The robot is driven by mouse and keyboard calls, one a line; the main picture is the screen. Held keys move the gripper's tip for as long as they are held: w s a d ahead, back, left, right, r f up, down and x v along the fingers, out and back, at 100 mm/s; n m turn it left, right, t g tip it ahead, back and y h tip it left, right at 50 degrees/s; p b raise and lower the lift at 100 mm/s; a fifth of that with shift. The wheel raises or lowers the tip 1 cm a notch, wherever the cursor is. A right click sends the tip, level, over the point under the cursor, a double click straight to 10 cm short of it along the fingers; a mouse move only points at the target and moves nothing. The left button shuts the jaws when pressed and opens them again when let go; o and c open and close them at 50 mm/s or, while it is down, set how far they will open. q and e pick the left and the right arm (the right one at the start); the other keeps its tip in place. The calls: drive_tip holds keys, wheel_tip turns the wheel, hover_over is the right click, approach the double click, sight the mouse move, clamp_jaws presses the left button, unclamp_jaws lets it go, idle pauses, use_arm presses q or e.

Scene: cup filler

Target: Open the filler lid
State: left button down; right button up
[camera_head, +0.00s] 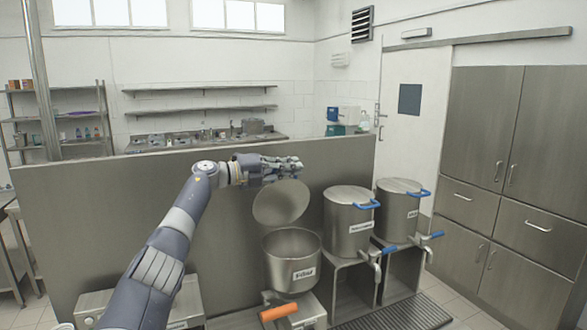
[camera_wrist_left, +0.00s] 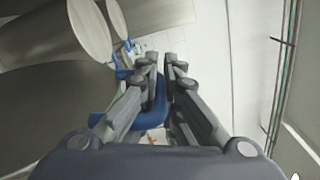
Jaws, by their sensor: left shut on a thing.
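The filler is the leftmost steel pot (camera_head: 290,262), with a label on its front. Its round lid (camera_head: 281,203) is raised above the back of the rim and tilted steeply, so the pot's mouth is uncovered. My left gripper (camera_head: 295,166) is at the lid's upper edge, shut on the lid's handle. The handle is hidden behind the fingers in the head view. In the left wrist view a blue handle (camera_wrist_left: 112,102) shows beside and between the fingers (camera_wrist_left: 167,65). My right gripper is in neither view.
Two more steel pots, a middle one (camera_head: 350,225) and a right one (camera_head: 398,210), stand closed with blue lid handles and taps. A metal partition (camera_head: 120,225) rises behind. An orange handle (camera_head: 278,312) sits below the filler. A grated drip tray (camera_head: 400,315) lies at front right.

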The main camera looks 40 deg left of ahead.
use_arm(q)
drive_tip(key=shift+w+a, duration=0.1)
drive_tip(key=shift+a, duration=0.25)
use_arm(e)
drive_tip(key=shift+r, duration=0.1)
use_arm(q)
drive_tip(key=shift+r, duration=0.1)
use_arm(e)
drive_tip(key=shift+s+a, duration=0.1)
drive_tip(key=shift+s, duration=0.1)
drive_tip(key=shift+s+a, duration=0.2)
use_arm(q)
drive_tip(key=c, duration=1.7)
unclamp_jaws()
drive_tip(key=shift+v, duration=6.05)
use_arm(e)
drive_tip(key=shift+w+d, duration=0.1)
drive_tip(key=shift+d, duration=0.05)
use_arm(q)
drive_tip(key=shift+n, duration=0.3)
